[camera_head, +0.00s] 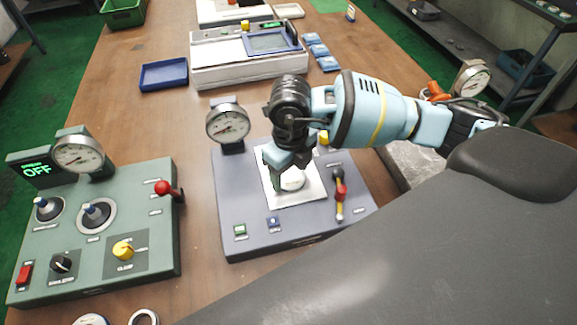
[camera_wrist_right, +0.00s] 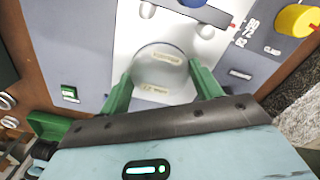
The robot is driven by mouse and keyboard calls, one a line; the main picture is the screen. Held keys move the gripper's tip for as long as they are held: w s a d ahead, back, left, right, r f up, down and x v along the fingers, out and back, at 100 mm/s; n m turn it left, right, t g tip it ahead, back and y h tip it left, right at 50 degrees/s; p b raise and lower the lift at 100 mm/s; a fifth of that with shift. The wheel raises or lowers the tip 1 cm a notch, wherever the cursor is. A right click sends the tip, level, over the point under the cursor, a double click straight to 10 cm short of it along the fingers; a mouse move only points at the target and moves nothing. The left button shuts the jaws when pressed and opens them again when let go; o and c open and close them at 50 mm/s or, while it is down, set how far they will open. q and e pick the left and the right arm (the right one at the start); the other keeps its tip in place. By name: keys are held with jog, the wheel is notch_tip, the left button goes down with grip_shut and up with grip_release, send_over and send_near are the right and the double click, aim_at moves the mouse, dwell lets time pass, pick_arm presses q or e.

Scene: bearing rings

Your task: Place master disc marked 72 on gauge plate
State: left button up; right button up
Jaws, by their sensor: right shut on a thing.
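My right gripper (camera_head: 287,168) is over the blue-grey gauge station and shut on a round silvery disc (camera_head: 293,181). In the right wrist view the disc (camera_wrist_right: 160,72) sits between the two green fingers (camera_wrist_right: 163,92); its small labels are too blurred to read. The pale square gauge plate (camera_head: 312,193) is directly under the disc and also shows in the wrist view (camera_wrist_right: 130,35). The disc is at or just above the plate; I cannot tell if it touches. My left gripper is not in view.
A dial gauge (camera_head: 228,123) stands behind the plate, and a red-and-yellow lever (camera_head: 339,190) to its right. A green control box (camera_head: 95,225) reads OFF at left. Rings (camera_head: 143,317) lie at the front edge. A blue tray (camera_head: 164,75) and white machine (camera_head: 245,65) stand behind.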

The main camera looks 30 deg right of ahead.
dwell(0.7)
jog(key=o, duration=1.4)
jog(key=shift+f, duration=0.15)
jog(key=shift+r, duration=3.95)
